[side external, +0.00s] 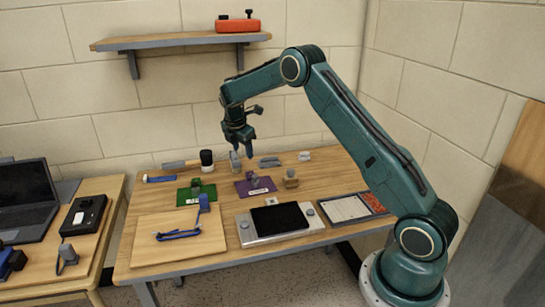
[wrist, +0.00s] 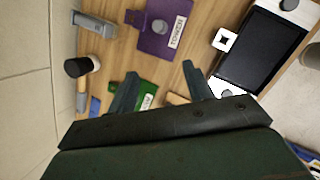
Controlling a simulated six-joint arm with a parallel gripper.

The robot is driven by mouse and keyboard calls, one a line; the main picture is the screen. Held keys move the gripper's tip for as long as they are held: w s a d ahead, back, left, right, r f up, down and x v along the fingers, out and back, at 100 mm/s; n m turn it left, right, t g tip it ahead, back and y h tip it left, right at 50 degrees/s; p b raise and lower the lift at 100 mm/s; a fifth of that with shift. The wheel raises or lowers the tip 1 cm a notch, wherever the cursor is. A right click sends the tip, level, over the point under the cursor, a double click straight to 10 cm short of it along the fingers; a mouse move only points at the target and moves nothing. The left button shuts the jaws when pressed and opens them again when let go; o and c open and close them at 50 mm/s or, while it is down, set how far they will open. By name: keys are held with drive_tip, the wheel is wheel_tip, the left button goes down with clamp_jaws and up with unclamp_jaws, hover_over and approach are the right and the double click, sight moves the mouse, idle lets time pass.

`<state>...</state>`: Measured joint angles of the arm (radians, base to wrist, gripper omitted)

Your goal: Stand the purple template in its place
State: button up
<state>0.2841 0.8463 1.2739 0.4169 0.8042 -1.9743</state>
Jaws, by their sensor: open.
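The purple template (side external: 243,188) lies flat on the wooden table, right of a green template (side external: 184,195). It has a grey knob and a white label; in the wrist view the purple template (wrist: 150,43) shows at the top with its label reading "TOWER". My gripper (side external: 241,153) is open and empty above the back of the table, behind the purple template in the side view. In the wrist view my gripper (wrist: 160,73) has its fingers spread, and the green template (wrist: 119,88) is partly hidden behind them. I cannot tell which spot is the purple template's place.
Grey blocks (side external: 270,162) and a black-headed tool (side external: 206,158) stand along the back. A dark-screened device (side external: 280,218), a wooden board (side external: 180,248) with a blue-handled tool, and a tablet (side external: 350,208) fill the front. A shelf (side external: 170,41) hangs above.

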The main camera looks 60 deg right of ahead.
sight(253, 177)
drive_tip(key=d+f+n+g, duration=0.1)
drive_tip(key=d+f, duration=0.3)
drive_tip(key=f, duration=0.5)
drive_tip(key=shift+w+d+n, duration=0.15)
drive_tip(key=shift+w+n, duration=0.2)
drive_tip(key=shift+n, duration=0.35)
drive_tip(key=shift+f, duration=0.1)
drive_tip(key=shift+d+x, duration=0.2)
drive_tip(key=shift+x, duration=4.6)
